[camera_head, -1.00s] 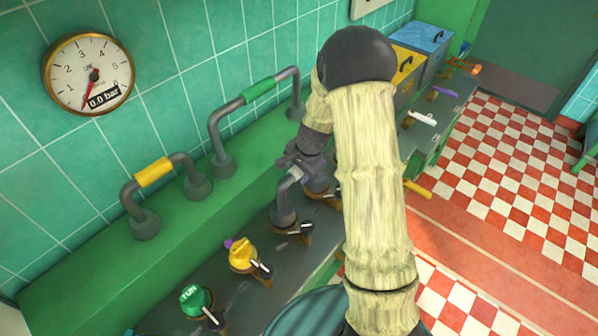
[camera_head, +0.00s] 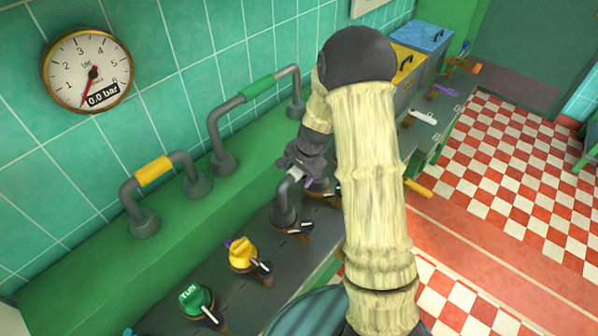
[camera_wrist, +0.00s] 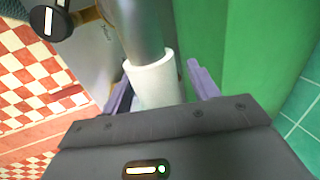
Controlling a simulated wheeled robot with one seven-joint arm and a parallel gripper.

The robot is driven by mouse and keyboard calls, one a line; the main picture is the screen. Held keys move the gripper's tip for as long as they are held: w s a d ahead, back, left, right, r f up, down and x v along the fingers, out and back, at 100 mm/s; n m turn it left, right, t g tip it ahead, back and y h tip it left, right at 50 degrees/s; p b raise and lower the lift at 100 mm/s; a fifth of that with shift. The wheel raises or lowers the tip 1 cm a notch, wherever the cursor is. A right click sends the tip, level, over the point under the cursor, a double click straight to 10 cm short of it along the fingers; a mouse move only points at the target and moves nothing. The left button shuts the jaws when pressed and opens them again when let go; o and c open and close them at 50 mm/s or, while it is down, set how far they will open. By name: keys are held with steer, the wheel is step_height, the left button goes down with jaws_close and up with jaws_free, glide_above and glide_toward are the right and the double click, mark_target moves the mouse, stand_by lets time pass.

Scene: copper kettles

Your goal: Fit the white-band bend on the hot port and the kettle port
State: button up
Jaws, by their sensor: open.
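The white-band bend is a grey pipe (camera_head: 284,204) that stands on the dark counter, with its upper part running into my gripper. In the wrist view its white band (camera_wrist: 154,80) lies between the two purple fingers of my gripper (camera_wrist: 158,88). The fingers are open, one on each side of the band, with a gap visible at least on the right. In the head view my gripper (camera_head: 298,168) is at the top of the bend, and my arm hides part of it. The bend's foot appears to be at a port, and its far end is partly hidden.
A yellow-band bend (camera_head: 152,172) and a green-band bend (camera_head: 258,90) stand on the green ledge behind. A yellow valve (camera_head: 241,253) and a green TUN cap (camera_head: 195,299) are on the counter in front. A gauge (camera_head: 88,70) on the wall reads 0.0 bar.

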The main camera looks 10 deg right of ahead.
steer(key=b+v, duration=0.1)
steer(key=v, duration=1.6)
steer(key=shift+r, duration=0.25)
steer(key=shift+s, duration=0.1)
steer(key=s+a+f+n+h, duration=0.1)
steer(key=s+f+n, duration=0.1)
steer(key=s+n, duration=0.3)
steer(key=s+a+f+n, duration=0.1)
steer(key=s+f+n, duration=0.2)
steer(key=s, duration=0.9)
steer(key=n, duration=0.2)
steer(key=shift+a+n+h, duration=0.3)
steer(key=shift+n+h, duration=0.1)
